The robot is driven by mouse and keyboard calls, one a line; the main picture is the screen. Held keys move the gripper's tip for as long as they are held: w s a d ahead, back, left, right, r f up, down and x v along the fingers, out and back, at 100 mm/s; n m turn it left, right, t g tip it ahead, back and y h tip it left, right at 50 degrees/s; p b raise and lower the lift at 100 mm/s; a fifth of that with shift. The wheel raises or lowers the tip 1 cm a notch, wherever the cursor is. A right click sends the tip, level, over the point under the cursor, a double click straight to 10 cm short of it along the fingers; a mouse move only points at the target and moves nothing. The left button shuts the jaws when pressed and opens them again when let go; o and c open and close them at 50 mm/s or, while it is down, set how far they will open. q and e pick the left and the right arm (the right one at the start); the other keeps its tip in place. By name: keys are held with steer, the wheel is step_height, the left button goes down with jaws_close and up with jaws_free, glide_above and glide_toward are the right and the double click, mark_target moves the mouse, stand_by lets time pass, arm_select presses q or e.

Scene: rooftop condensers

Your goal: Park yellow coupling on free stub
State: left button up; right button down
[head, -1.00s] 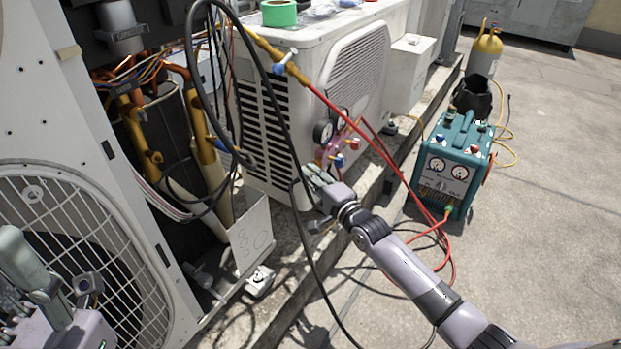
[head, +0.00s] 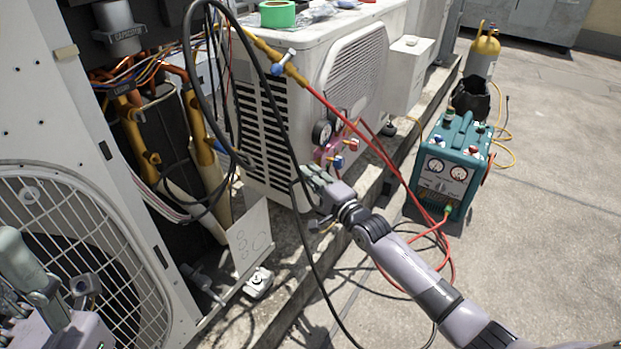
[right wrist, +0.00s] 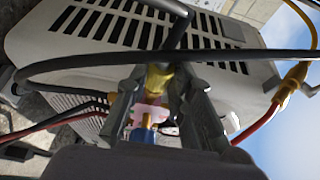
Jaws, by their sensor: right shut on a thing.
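My right gripper (head: 312,172) is beside the gauge manifold (head: 330,153), in front of the white condenser. In the right wrist view its two fingers (right wrist: 160,88) are shut on the yellow coupling (right wrist: 158,77), which has a dark hose (right wrist: 178,32) rising from it. In the head view the coupling cannot be made out. Just beyond the fingers, the wrist view shows part of the pink manifold body (right wrist: 153,112) and a blue fitting (right wrist: 144,134). I cannot make out a free stub. My left gripper (head: 50,285) is at the lower left, partly cut off; its jaw state is unclear.
A black hose (head: 283,125) hangs across my right gripper. A red hose (head: 365,138) runs to the teal recovery machine (head: 455,165). The open condenser with pipes (head: 200,140) and a fan grille (head: 100,225) stands at left. A white panel (head: 250,238) leans below. The ground at right is mostly clear.

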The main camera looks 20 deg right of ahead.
steer(key=shift+w+d, duration=0.1)
steer(key=shift+d, duration=0.05)
steer(key=c, duration=1.3)
jaws_free()
